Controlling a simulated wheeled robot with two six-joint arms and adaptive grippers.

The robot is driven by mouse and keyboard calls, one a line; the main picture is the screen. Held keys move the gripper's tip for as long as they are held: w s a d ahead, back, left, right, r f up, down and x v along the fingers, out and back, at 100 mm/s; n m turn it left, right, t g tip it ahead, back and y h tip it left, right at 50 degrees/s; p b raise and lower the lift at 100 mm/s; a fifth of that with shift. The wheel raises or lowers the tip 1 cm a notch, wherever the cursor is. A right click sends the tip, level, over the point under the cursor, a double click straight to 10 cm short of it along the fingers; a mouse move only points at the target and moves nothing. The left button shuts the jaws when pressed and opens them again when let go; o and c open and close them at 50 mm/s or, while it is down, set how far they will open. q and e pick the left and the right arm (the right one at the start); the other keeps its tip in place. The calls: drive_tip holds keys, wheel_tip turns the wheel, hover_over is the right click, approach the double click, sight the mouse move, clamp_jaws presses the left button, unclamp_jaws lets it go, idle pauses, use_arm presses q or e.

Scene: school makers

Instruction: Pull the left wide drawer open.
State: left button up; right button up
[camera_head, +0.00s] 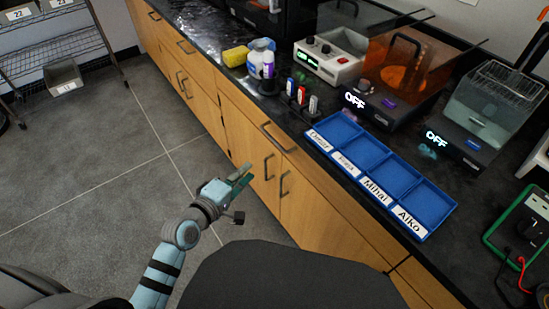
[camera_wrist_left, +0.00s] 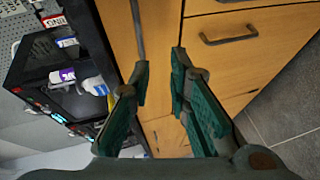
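A wide wooden drawer (camera_head: 318,170) runs under the black counter and looks flush with the cabinet front. Its dark bar handle (camera_head: 278,137) lies along the front; in the left wrist view a bar handle (camera_wrist_left: 138,30) shows at the top, beyond the fingertips. My left gripper (camera_head: 245,171) is in front of the cabinet, apart from the drawer handle and to its lower left in the head view. In the left wrist view its two green-padded fingers (camera_wrist_left: 160,75) are spread with nothing between them. My right gripper is not in view.
Cabinet doors with handles (camera_head: 268,167) sit below the drawer; one door handle shows in the left wrist view (camera_wrist_left: 228,36). The counter holds a blue labelled tray (camera_head: 433,203), a marker holder, a bottle and several devices. The grey floor (camera_head: 120,130) left of the cabinet is clear.

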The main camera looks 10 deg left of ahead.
sight(273, 139)
use_arm(q)
drive_tip(key=shift+t, duration=0.3)
drive_tip(key=r+b+x, duration=0.1)
drive_tip(key=x, duration=0.3)
drive_tip(key=b+x, duration=0.2)
drive_tip(key=x, duration=0.3)
drive_tip(key=d+r+b+x, duration=0.1)
drive_tip(key=x, duration=0.4)
drive_tip(key=shift+w+r+b, duration=0.25)
drive_tip(key=shift+b, duration=0.15)
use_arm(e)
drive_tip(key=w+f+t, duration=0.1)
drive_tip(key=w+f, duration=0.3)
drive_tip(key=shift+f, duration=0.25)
use_arm(q)
drive_tip(key=shift+c, duration=0.4)
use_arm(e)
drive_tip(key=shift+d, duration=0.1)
use_arm(q)
clamp_jaws()
